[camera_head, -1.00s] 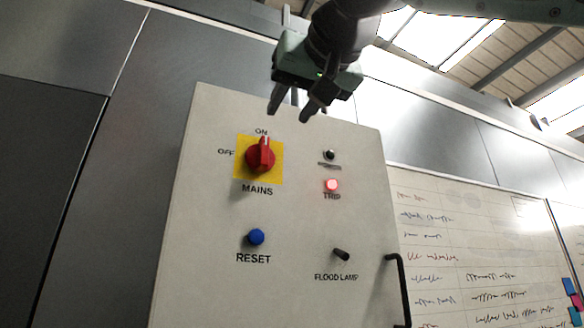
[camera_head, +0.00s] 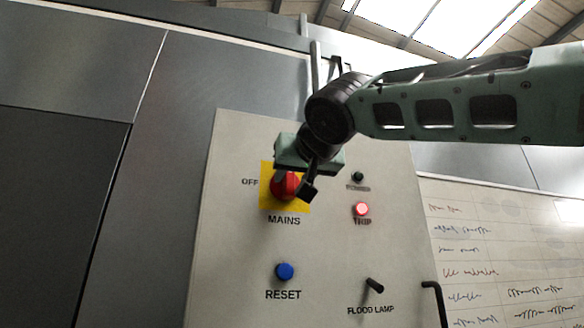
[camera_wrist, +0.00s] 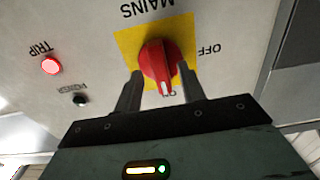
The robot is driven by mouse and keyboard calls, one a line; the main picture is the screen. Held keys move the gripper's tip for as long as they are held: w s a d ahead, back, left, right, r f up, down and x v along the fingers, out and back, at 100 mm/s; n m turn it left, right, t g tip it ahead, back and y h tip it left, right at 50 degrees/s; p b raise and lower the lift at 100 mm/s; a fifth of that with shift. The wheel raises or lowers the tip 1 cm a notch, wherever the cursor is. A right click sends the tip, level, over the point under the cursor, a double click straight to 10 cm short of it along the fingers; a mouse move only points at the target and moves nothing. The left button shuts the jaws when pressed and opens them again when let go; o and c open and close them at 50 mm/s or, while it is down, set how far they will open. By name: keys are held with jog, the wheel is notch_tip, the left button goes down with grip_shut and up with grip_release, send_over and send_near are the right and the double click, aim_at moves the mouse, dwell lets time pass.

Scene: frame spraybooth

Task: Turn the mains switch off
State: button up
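The mains switch is a red rotary knob (camera_head: 284,186) on a yellow plate (camera_head: 267,203) on the control panel. It also shows in the wrist view (camera_wrist: 158,60), upside down there, with its white mark pointing at the ON label. OFF (camera_head: 250,182) is printed left of the plate in the head view. My gripper (camera_head: 294,184) is at the knob and partly covers it and the ON label. In the wrist view my gripper (camera_wrist: 161,74) is open, one finger on each side of the knob. I cannot tell whether either finger touches it.
The panel (camera_head: 225,240) also carries a lit red TRIP lamp (camera_head: 361,209), a dark POWER lamp (camera_head: 357,177), a blue RESET button (camera_head: 285,271), a black FLOOD LAMP lever (camera_head: 374,285) and a black handle (camera_head: 438,300). A whiteboard (camera_head: 500,250) is to the right.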

jog(key=shift+x, duration=0.95)
jog(key=shift+c, duration=0.3)
grip_shut()
